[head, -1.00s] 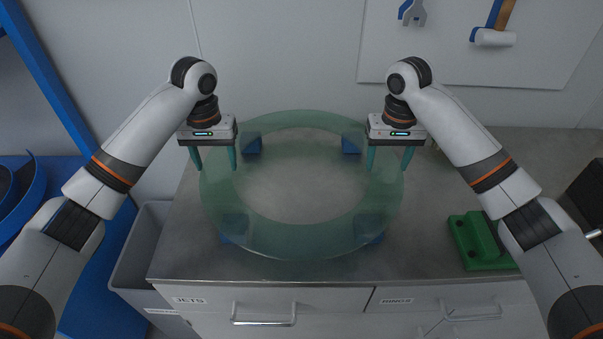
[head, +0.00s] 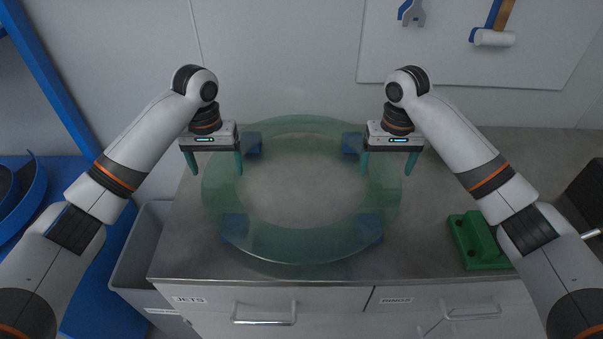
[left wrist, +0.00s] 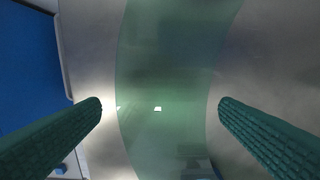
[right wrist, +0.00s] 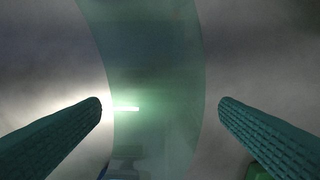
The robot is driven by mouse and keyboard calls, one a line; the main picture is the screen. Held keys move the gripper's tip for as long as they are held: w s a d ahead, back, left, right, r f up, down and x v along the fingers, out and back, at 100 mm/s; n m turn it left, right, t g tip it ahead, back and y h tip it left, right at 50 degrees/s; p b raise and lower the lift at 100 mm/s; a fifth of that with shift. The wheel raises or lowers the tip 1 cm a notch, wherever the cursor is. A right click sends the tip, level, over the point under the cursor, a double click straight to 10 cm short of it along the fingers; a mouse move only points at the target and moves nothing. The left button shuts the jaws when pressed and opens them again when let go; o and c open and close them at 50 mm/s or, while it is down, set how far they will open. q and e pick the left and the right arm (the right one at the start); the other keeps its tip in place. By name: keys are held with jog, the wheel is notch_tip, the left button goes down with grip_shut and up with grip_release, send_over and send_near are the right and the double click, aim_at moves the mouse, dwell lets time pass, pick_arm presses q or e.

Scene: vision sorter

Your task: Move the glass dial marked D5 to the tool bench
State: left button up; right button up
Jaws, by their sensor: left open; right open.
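A large, flat, clear green glass ring (head: 300,244) lies level over several blue blocks (head: 235,227) on a grey metal bench top (head: 440,190). I take it to be the dial; no D5 mark is legible. My left gripper (head: 215,172) is open at the ring's left side, and my right gripper (head: 388,172) is open at its right side. In the left wrist view the glass band (left wrist: 170,60) runs between the spread fingers, with gaps on both sides. The right wrist view shows the band (right wrist: 150,60) the same way. Contact with the blocks is hard to confirm.
A green fixture (head: 482,242) stands at the bench's right front. Labelled drawers (head: 260,308) are below the front edge. A grey bin (head: 150,250) and blue furniture (head: 95,250) are at left. A tool board (head: 450,50) hangs on the wall behind.

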jog(key=shift+r, duration=0.1)
pick_arm(q)
notch_tip(320, 180, up, 12)
jog(key=shift+f, duration=0.15)
pick_arm(e)
notch_tip(320, 180, up, 12)
dwell(0.4)
dwell(0.4)
